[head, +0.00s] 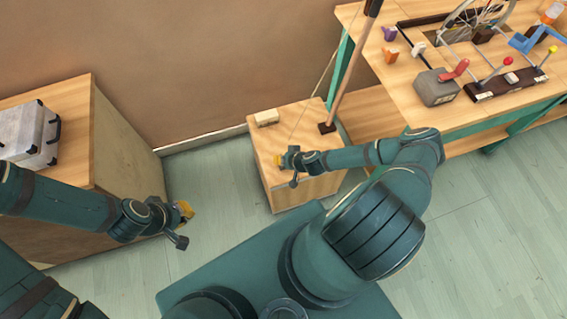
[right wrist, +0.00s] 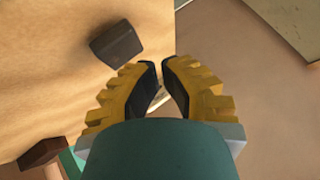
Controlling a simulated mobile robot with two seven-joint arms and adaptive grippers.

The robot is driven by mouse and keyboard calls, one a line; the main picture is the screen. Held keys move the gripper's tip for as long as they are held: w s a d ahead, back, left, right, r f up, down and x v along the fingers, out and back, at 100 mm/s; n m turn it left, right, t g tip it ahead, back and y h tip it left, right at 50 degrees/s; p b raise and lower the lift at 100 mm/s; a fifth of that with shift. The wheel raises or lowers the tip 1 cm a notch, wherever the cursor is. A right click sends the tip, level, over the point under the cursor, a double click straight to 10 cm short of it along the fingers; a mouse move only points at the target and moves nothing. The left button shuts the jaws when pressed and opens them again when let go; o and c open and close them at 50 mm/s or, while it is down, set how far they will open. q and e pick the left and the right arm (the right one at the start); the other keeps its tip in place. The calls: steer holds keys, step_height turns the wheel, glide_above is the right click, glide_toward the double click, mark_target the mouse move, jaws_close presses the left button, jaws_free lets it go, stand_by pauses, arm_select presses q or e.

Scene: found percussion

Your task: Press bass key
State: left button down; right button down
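A wooden box (head: 262,150) stands on the floor by the wall, with a pale block (head: 266,117) on its top. In the right wrist view a dark rectangular block (right wrist: 117,43) sits on a wooden surface (right wrist: 50,60), ahead and left of my right gripper. It may be the bass key; no label is readable. My right gripper (right wrist: 160,72) has its yellow fingers drawn together with a narrow gap, holding nothing visible. In the head view my right gripper (head: 287,160) is over the box; contact cannot be told. My left gripper (head: 184,213) is at the left, apart from the box.
A brown block (head: 327,127) with an upright pole is at the box's right edge. A workbench (head: 405,75) at upper right carries a wheel, a grey box (head: 435,88) and levers. A wooden cabinet (head: 125,150) with a metal case (head: 22,135) stands left. Floor is clear between cabinet and box.

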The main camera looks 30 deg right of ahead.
steer(key=shift+r, duration=0.15)
steer(key=shift+r+p, duration=1.85)
steer(key=shift+r, duration=0.6)
steer(key=shift+f, duration=0.1)
steer(key=shift+a, duration=0.2)
steer(key=s+a+r+n+g+y, duration=0.1)
steer(key=s+a+r+n+g, duration=0.15)
steer(key=a+r, duration=0.45)
steer(key=s+a+r+n+g+y, duration=0.1)
steer(key=s+a+r+g, duration=0.2)
steer(key=a+r, duration=0.45)
steer(key=s+a+r+g+h, duration=0.1)
steer(key=s+r, duration=0.4)
steer(key=r, duration=0.3)
steer(key=shift+s+a+r, duration=0.25)
steer(key=shift+a, duration=0.05)
